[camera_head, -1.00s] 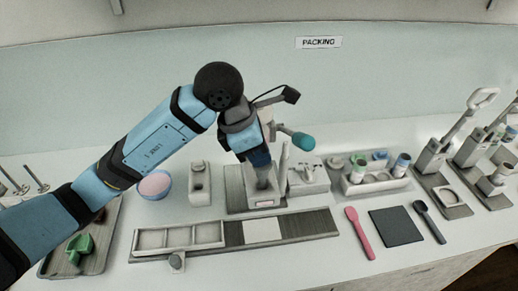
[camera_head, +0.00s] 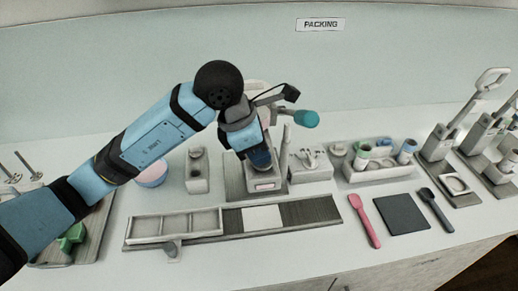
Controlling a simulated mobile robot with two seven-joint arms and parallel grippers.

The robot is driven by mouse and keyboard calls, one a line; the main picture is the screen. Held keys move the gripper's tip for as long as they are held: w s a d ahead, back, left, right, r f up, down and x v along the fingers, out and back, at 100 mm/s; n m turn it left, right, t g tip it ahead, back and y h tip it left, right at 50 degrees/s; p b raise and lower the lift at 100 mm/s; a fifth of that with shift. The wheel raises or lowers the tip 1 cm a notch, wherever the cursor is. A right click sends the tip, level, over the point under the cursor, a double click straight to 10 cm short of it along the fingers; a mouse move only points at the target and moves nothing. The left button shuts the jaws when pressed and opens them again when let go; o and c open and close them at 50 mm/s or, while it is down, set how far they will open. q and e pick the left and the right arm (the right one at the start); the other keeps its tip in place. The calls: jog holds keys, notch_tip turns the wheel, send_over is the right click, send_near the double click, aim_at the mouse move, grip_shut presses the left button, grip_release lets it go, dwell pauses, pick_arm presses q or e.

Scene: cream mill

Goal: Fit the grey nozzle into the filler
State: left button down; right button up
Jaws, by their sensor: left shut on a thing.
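The filler (camera_head: 284,158) stands at the middle of the bench on a grey base, with a pale upright and a teal-ended handle (camera_head: 305,118) to the right. My left gripper (camera_head: 262,162) points down at the front of the filler, just left of its upright. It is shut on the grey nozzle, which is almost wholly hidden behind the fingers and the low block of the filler. I cannot tell whether the nozzle touches or sits in the filler. My right gripper is not in view.
A compartmented tray (camera_head: 178,225) and a dark strip with a white square (camera_head: 262,217) lie in front. A pink spatula (camera_head: 365,220), dark mat (camera_head: 401,215) and dark spoon (camera_head: 436,209) lie to the right. A rack of small pots (camera_head: 380,175) stands behind them.

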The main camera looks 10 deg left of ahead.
pick_arm(q)
jog(key=shift+f, duration=0.3)
jog(key=c, duration=1.1)
grip_release()
jog(key=shift+c, duration=0.2)
jog(key=shift+r, duration=0.1)
jog(key=shift+r+p, duration=1.1)
jog(key=shift+r, duration=1.85)
jog(key=shift+f, duration=0.1)
